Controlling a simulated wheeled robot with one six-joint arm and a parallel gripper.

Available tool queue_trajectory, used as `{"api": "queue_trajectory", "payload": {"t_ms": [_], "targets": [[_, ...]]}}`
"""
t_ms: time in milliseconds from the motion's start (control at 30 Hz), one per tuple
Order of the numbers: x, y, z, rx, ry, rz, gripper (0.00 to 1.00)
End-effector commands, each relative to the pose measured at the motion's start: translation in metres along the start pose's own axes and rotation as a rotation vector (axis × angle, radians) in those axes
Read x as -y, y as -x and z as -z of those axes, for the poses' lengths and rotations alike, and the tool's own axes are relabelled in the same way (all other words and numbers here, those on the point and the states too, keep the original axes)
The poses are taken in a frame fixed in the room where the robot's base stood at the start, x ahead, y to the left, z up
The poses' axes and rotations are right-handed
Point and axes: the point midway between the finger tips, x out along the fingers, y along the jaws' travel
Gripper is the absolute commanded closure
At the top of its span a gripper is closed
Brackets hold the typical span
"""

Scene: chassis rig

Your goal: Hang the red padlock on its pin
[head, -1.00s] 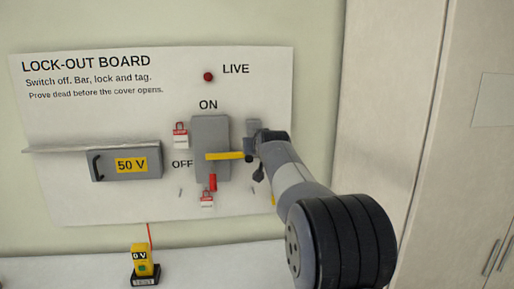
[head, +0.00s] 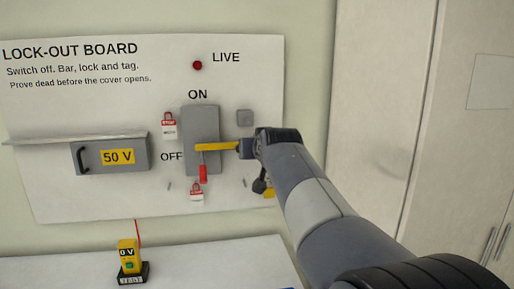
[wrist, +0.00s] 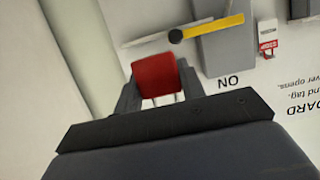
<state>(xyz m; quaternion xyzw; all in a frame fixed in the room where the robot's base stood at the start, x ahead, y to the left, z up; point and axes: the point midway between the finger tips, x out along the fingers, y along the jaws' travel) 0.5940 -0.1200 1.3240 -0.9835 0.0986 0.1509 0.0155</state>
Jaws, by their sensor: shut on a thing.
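The red padlock (wrist: 158,80) is between my gripper's fingers in the wrist view, its red body facing the camera. Thin metal, perhaps its shackle, shows below the body. My gripper (wrist: 157,88) is shut on it. In the head view my gripper (head: 247,148) is by the right end of the yellow bar (head: 217,147), hiding the padlock; I cannot tell whether they touch. Small pins show on the board, one low left of the switch (head: 169,185) and one low right of it (head: 244,183); I cannot tell which is the padlock's.
The grey switch box (head: 201,120) has a red handle (head: 203,174) pointing down. Red-and-white tags hang at its left (head: 168,126) and below it (head: 196,192). A grey 50 V cover (head: 88,157) is at left. A yellow tester (head: 128,255) stands on the bench below.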

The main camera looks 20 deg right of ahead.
Motion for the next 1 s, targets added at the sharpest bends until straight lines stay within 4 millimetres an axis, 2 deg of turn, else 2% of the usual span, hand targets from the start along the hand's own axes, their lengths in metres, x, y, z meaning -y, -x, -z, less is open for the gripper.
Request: {"api": "queue_trajectory", "payload": {"t_ms": [1000], "targets": [[0.0,-0.044,0.018,-0.003,0.0,0.0,0.87]]}}
